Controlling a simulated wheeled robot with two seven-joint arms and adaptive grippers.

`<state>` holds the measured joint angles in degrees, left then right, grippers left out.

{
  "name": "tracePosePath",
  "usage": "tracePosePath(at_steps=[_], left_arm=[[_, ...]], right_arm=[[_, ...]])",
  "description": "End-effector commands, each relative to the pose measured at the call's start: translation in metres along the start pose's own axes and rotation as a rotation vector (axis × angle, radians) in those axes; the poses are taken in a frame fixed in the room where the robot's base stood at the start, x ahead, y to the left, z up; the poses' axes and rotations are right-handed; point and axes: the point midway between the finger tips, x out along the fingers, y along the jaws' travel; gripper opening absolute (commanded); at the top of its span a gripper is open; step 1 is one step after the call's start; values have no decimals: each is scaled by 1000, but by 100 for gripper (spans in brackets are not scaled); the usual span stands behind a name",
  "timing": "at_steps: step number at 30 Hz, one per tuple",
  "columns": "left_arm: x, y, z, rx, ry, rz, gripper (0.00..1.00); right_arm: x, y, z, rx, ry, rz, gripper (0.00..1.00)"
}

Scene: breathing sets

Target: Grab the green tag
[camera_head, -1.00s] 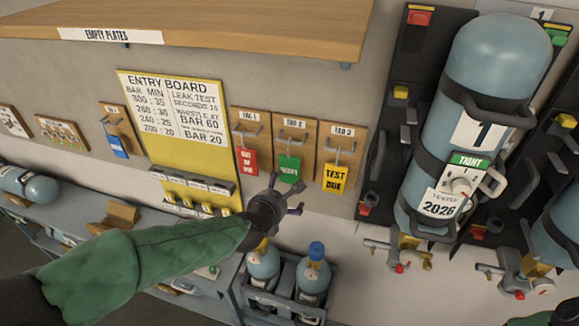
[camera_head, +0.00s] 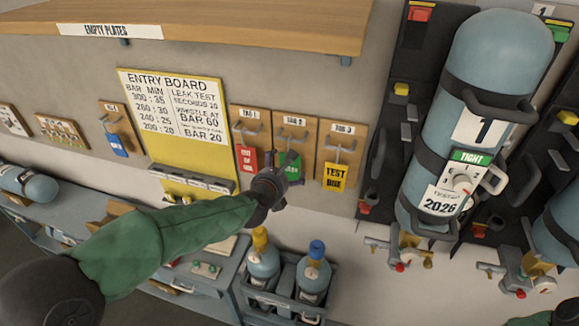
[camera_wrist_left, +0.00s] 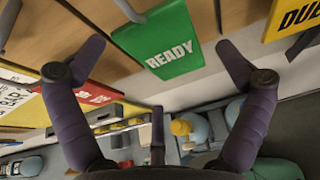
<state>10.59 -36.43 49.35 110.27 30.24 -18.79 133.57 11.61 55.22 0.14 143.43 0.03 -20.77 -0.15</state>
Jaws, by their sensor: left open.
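The green tag (camera_head: 291,163) hangs from the hook under the middle of three labelled boards on the wall. In the left wrist view the green tag (camera_wrist_left: 158,42) reads READY and lies ahead, between and beyond the spread fingers. My left gripper (camera_head: 285,180) is open and just below and in front of the tag, partly covering it in the head view. In the left wrist view its fingers (camera_wrist_left: 150,70) are wide apart, and no contact with the tag shows. My right gripper is not in view.
A red tag (camera_head: 247,160) hangs close on the left and a yellow TEST DUE tag (camera_head: 335,177) on the right. The yellow entry board (camera_head: 180,120) is further left. Cylinders in a crate (camera_head: 283,300) stand below. A large blue cylinder (camera_head: 490,80) is mounted at right.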

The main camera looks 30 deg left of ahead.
Motion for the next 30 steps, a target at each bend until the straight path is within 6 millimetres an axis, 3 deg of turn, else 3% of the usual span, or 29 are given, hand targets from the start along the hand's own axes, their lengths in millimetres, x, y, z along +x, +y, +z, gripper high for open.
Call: tracePosePath(at_steps=[7,17,21,30], left_arm=[[31,2,1,1,2,1,100],[36,2,1,0,0,1,100],[35,2,1,0,0,0,62],[35,2,1,0,0,0,61]], right_arm=[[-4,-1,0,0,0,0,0],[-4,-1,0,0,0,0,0],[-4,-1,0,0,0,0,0],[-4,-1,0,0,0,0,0]])
